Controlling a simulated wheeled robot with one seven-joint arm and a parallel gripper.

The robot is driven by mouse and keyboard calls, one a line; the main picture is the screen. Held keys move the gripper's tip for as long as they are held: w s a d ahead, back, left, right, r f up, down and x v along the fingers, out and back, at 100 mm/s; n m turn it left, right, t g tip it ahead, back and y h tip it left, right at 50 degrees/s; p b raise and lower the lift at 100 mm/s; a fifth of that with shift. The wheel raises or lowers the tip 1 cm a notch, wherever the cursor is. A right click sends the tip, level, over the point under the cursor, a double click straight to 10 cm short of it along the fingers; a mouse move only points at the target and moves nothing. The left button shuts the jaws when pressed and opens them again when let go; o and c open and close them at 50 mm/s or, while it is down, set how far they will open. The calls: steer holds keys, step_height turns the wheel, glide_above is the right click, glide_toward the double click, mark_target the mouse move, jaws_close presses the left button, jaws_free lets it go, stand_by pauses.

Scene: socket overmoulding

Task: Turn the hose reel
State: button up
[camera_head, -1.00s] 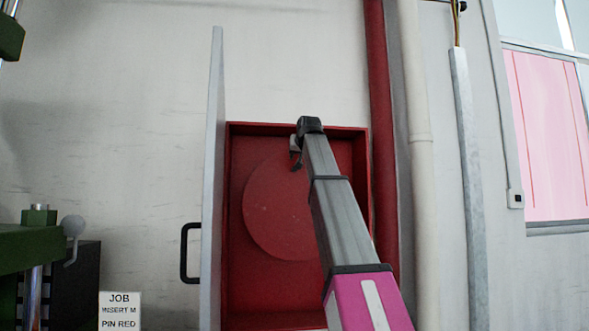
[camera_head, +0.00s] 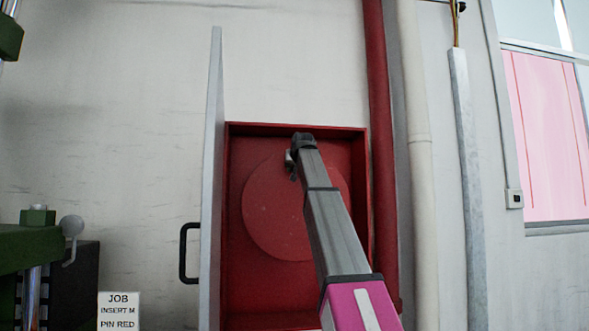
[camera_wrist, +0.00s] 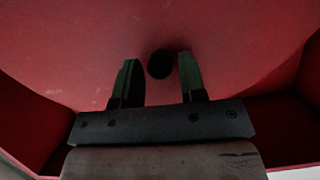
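The hose reel is a round red disc (camera_head: 272,215) inside an open red cabinet (camera_head: 236,290) on the wall. In the wrist view the reel's red face (camera_wrist: 230,60) fills most of the picture. A dark round knob or hole (camera_wrist: 160,64) shows on it; I cannot tell which. My gripper (camera_wrist: 155,75) is open, with its two fingers apart and the dark round spot between their tips in the picture. I cannot tell whether the fingers touch it. In the head view my gripper (camera_head: 291,165) is at the upper part of the reel, partly hidden by my arm.
The grey cabinet door (camera_head: 213,180) stands open on the left, with a black handle (camera_head: 187,252). A red pipe (camera_head: 380,150) and a pale pipe (camera_head: 417,150) run down the wall at right. A green machine (camera_head: 30,248) stands at lower left.

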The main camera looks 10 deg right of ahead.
jaws_close()
